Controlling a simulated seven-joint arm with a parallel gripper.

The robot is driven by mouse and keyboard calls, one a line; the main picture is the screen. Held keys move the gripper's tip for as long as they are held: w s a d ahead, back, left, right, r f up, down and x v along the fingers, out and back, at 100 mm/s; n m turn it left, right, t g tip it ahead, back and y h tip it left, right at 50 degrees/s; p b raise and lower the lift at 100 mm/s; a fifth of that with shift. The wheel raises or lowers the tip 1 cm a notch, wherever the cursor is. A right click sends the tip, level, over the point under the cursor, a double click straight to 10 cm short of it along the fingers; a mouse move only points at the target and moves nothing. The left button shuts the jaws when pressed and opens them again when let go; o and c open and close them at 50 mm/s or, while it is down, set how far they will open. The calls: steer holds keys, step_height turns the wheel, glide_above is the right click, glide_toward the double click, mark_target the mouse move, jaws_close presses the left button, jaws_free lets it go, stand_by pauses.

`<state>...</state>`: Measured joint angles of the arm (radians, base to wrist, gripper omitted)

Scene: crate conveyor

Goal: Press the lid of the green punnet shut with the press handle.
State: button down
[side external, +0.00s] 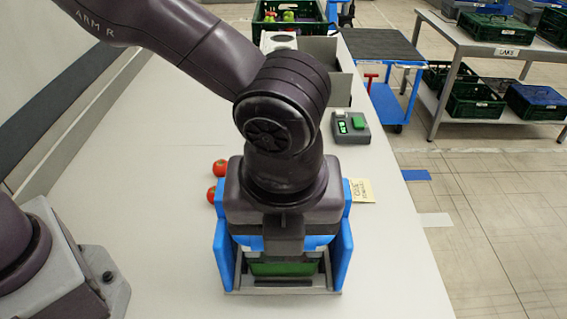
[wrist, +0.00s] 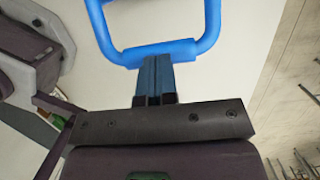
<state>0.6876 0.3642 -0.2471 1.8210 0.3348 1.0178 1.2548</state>
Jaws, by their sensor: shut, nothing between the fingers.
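The green punnet (side external: 283,268) sits low inside a blue press frame (side external: 224,250), mostly hidden under my wrist in the side view. I cannot tell how its lid sits. In the wrist view, the press handle (wrist: 188,48) is a blue loop with a crossbar. My gripper (wrist: 156,62) is shut and empty, with its fingertips at the middle of that crossbar. I cannot tell whether they touch it. In the side view, my wrist is over the press and hides the fingertips.
Two tomatoes (side external: 219,168) lie left of the press. A yellow note (side external: 363,190) lies to its right, and a grey device with a green display (side external: 349,127) stands behind. A crate of produce (side external: 290,18) is at the back. The bench (side external: 150,220) is clear on the left.

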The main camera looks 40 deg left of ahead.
step_height(320, 180, down, 7)
steer(key=s+t+y, duration=0.1)
steer(key=t+y, duration=0.1)
steer(key=shift+d+t+y, duration=0.4)
steer(key=shift+d, duration=0.05)
steer(key=shift+s+f, duration=0.1)
steer(key=v, duration=1.5)
steer(key=shift+d, duration=0.15)
stand_by(0.8)
